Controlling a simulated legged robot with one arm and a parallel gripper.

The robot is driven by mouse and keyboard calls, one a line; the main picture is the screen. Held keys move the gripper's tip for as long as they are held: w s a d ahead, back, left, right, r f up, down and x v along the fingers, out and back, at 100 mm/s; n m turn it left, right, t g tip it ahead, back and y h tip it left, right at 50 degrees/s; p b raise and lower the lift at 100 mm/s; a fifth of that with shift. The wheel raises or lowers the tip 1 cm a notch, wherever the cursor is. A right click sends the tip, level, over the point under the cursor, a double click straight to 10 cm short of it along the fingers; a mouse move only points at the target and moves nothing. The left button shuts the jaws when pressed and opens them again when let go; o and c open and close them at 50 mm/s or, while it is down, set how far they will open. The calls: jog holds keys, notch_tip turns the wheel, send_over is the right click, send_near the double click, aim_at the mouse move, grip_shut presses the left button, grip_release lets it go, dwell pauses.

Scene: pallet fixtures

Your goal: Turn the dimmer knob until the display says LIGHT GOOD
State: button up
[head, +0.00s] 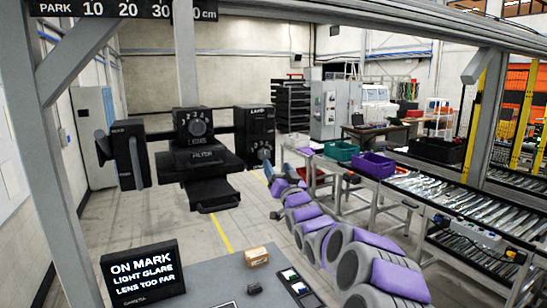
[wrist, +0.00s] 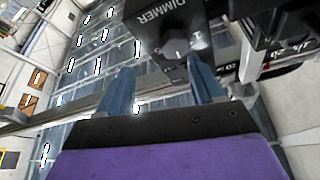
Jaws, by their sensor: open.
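The display (head: 143,273) at the lower left reads ON MARK, LIGHT GLARE, LENS TOO FAR. The black lamp box (head: 256,122) hangs at the right end of the dark rig in the head view. In the wrist view, the box face marked DIMMER (wrist: 166,18) carries a dark dimmer knob (wrist: 176,47). My gripper (wrist: 160,68) is open, its two blue fingers apart and pointing at the knob. The knob appears between and just beyond the fingertips; contact cannot be told. In the head view my gripper (head: 279,176) is just below and right of the lamp box.
Left of the lamp box are a dial box (head: 193,124), a drawer-like filter part (head: 205,165) and a side box (head: 130,155). A small cardboard box (head: 256,256) sits on the bench.

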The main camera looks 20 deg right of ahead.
aim_at(269, 157)
jog(key=w+a, duration=0.1)
jog(key=w+a+r, duration=0.1)
jog(key=w+a, duration=0.1)
jog(key=shift+r+p, duration=0.35)
jog(key=shift+w+a+r, duration=0.15)
jog(key=shift+w+a, duration=0.1)
jog(key=shift+a, duration=0.05)
jog(key=shift+r, duration=0.25)
jog(key=w+d, duration=0.2)
jog(key=d, duration=0.1)
jog(key=shift+f, duration=0.35)
jog(key=shift+s+r, duration=0.1)
jog(key=shift+s, duration=0.05)
jog(key=shift+s+a+r, duration=0.1)
jog(key=shift+s+a, duration=0.05)
jog(key=shift+a, duration=0.05)
jog(key=shift+c, duration=0.2)
jog(key=shift+a, duration=0.7)
jog(key=c, duration=0.3)
jog(key=shift+c, duration=0.7)
jog(key=shift+d, duration=0.4)
jog(key=c, duration=0.5)
jog(key=shift+a, duration=0.1)
jog(key=shift+c, duration=0.4)
